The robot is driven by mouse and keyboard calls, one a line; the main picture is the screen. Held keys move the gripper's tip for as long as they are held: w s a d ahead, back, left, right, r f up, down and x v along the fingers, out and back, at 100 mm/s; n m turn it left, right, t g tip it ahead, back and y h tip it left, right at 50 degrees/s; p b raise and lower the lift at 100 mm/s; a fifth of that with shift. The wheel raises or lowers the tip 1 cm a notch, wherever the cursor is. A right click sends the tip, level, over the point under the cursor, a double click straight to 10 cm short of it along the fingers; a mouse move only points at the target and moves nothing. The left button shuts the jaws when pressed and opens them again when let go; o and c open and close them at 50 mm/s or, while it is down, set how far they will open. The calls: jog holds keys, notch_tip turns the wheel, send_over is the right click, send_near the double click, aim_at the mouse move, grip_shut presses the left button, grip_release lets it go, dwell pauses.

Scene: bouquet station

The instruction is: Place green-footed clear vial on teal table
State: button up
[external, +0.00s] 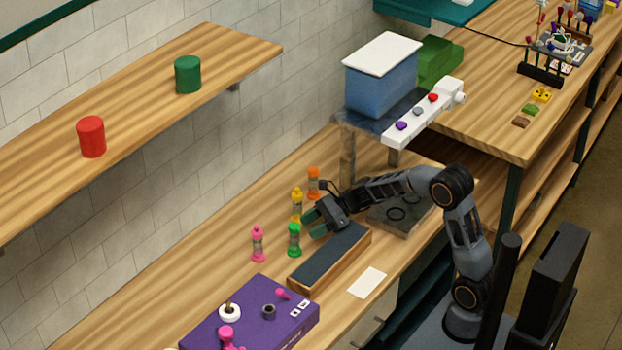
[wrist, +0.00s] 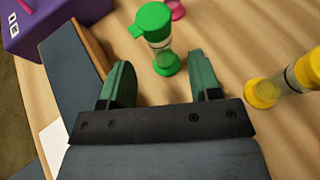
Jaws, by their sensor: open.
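The green-footed clear vial (external: 294,240) stands upright on the wooden counter, with a green cap and a clear middle. In the wrist view the vial (wrist: 158,42) lies just beyond and between my fingertips, its green foot near them. My gripper (external: 313,221) is open and empty, low over the counter beside the vial; its two green fingers (wrist: 159,64) are spread apart. A teal surface (external: 430,10) shows at the top edge of the external view, partly cut off.
A yellow vial (external: 297,205), an orange vial (external: 313,182) and a pink vial (external: 258,244) stand close by. A dark-topped wooden block (external: 330,256) lies beside my gripper. A purple box (external: 250,318) is in front. A stone stand (external: 347,150) bears a blue container (external: 381,80).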

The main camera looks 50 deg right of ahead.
jog(key=shift+v, duration=3)
jog(key=s+n+g, duration=0.1)
jog(key=s+n, duration=0.1)
jog(key=s+a+n+g+h+p, duration=0.1)
jog(key=s+n, duration=0.1)
jog(key=s, duration=0.1)
jog(key=s+a+r+n+h, duration=0.1)
jog(key=s+n, duration=0.1)
jog(key=shift+s+g, duration=0.15)
jog(key=shift+g, duration=0.25)
jog(key=s+d+n+h+p, duration=0.1)
jog(key=s+d+n+h, duration=0.2)
jog(key=s+n, duration=0.4)
jog(key=s+d+n+h+p, duration=0.2)
jog(key=s+n+h, duration=0.4)
jog(key=s+n, duration=0.2)
jog(key=n, duration=0.2)
jog(key=shift+s+d+n, duration=0.3)
jog(key=shift+d+n, duration=0.1)
jog(key=shift+r, duration=0.15)
